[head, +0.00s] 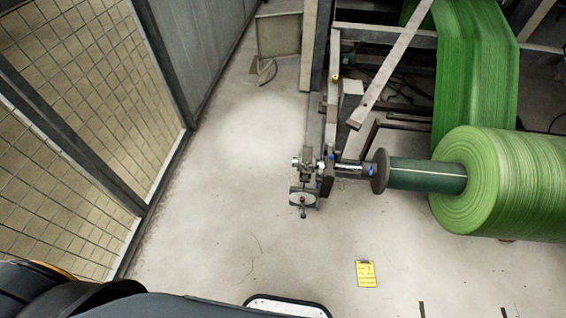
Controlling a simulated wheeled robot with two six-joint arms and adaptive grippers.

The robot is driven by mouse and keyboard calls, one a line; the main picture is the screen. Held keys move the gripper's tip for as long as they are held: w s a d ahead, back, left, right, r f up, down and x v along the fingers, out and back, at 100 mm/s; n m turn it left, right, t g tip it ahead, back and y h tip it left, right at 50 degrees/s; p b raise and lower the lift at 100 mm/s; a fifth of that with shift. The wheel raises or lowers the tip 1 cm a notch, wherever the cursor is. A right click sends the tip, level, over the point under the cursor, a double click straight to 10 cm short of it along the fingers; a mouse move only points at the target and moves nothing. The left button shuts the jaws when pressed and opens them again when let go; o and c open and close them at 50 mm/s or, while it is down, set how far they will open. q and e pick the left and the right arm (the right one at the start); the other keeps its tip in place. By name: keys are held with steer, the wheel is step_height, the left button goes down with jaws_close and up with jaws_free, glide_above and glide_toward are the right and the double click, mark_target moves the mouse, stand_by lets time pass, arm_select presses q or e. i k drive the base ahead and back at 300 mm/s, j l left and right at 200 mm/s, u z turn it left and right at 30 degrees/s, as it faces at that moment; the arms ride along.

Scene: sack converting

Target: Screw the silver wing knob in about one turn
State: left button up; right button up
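A small silver part (295,162), which may be the wing knob, sits on the left side of the grey bracket mechanism at the end of the roll shaft (349,168). It is too small to make out its wings or how far it is screwed in. Below it on the same mechanism is a round grey handwheel (303,199) with a short handle pointing down. Neither of my grippers shows in the head view. Nothing touches the mechanism.
A large green roll (500,185) on a dark green core (425,175) stands at the right, its web rising behind. A steel machine frame (331,110) runs back from the mechanism. Mesh fencing (70,120) stands left. A yellow note (366,273) lies on the open concrete floor (220,235).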

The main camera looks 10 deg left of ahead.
mark_target(303, 165)
steer(key=j+z, duration=0.1)
steer(key=j, duration=1)
steer(key=k+j, duration=0.1)
steer(key=j, duration=1)
steer(key=z, duration=0.05)
